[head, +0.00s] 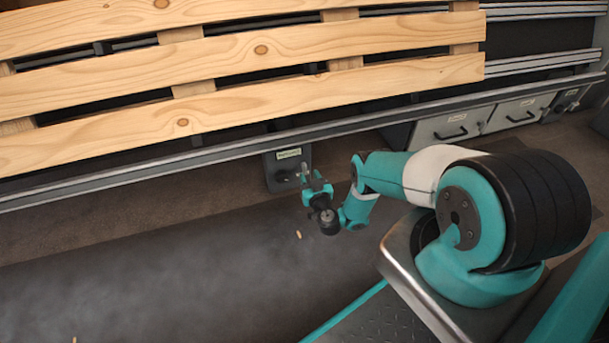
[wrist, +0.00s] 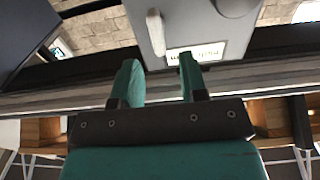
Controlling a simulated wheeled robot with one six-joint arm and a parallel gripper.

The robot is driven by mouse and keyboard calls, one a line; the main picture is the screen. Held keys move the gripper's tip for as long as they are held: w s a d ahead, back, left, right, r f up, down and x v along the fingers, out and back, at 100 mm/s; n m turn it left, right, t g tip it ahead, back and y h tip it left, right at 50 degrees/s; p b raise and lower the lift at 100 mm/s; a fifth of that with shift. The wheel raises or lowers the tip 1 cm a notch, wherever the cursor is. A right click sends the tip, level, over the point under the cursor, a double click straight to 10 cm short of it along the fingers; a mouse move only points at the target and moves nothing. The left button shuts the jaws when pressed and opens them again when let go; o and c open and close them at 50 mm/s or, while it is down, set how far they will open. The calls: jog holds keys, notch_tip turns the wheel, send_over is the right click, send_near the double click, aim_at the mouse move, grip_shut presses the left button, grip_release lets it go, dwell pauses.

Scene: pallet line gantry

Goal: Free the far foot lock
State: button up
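A grey lock box (head: 272,163) with a pale label hangs under the pallet line's rail. A small dark knob or lever shows on its lower face in the head view. My gripper (head: 307,178) is just right of this box. In the wrist view the box's grey face (wrist: 212,22) fills the top middle, with an upside-down label, a pale upright lever (wrist: 155,32) and part of a round grey knob (wrist: 236,5). My gripper (wrist: 160,80) is open and empty, its green fingers short of the lever. I cannot read the label or tell whether this is the far lock.
A wooden slatted pallet (head: 250,95) lies on the line above. A metal rail (head: 130,170) runs along its front edge. Grey drawers (head: 450,128) and another small unit with a knob (head: 566,103) are at the right. Dark floor (head: 150,280) lies in front, with small wood bits.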

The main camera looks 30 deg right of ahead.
aim_at(306, 169)
jog(key=b+x, duration=0.4)
jog(key=shift+w+d+f+b, duration=0.1)
jog(key=shift+w+f+b, duration=0.1)
jog(key=shift+f+b, duration=0.15)
jog(key=shift+w+d+r+b, duration=0.2)
jog(key=shift+w+r+b, duration=0.15)
jog(key=shift+w+b, duration=0.35)
jog(key=shift+s, duration=0.1)
grip_shut()
